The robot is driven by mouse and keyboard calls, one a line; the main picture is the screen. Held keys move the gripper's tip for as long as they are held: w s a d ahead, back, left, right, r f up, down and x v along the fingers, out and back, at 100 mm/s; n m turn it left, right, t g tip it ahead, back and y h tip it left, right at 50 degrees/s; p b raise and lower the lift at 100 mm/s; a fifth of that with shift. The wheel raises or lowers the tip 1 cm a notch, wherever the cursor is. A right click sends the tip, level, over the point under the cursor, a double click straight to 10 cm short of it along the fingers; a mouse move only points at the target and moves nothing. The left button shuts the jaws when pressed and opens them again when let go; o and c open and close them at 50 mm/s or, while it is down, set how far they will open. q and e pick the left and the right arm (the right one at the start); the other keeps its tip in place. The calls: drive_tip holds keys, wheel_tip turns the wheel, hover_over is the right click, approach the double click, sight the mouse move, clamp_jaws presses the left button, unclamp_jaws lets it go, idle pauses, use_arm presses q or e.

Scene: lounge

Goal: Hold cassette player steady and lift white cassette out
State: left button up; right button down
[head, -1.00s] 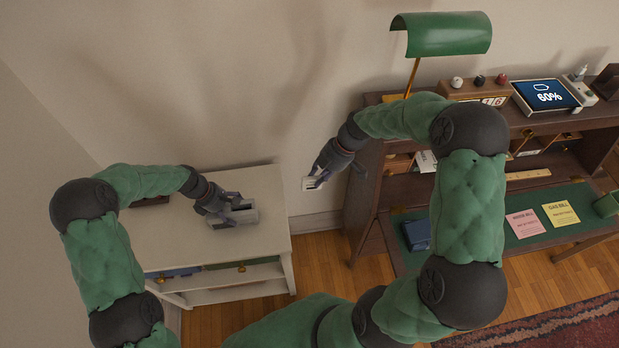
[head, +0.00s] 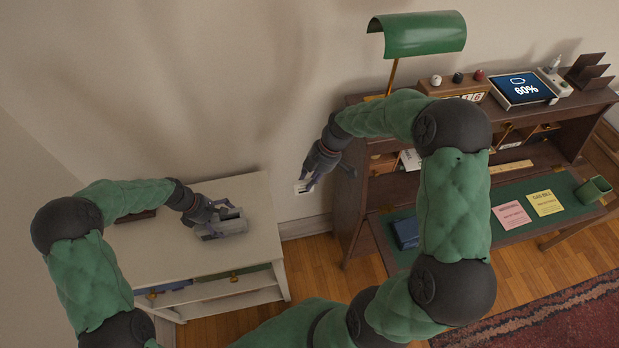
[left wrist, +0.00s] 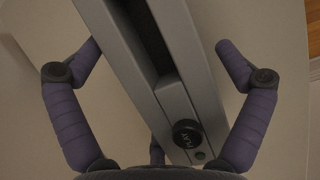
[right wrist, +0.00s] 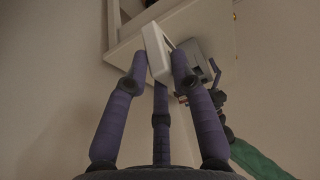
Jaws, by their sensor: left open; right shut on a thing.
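The grey cassette player (head: 232,226) rests on the white cabinet. In the left wrist view, its long body (left wrist: 165,75) with a dark open slot and a round black button lies between the fingers of my left gripper (left wrist: 160,60). These fingers are open, one to each side, with visible gaps. My right gripper (head: 307,176) is up and to the right of the player, in front of the wall. The right wrist view shows it shut on the white cassette (right wrist: 157,50), which is out of the player and apart from it. The fingers hide part of the cassette.
The white cabinet (head: 150,250) has free top around the player. A dark wooden desk (head: 350,215) stands to the right, with a green lamp (head: 417,33), a tablet (head: 522,89) and papers (head: 511,213). The wall is close behind my right gripper.

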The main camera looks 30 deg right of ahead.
use_arm(q)
drive_tip(key=shift+r, duration=0.15)
drive_tip(key=v, duration=1.1)
drive_tip(key=shift+a+r, duration=0.2)
drive_tip(key=shift+r, duration=0.1)
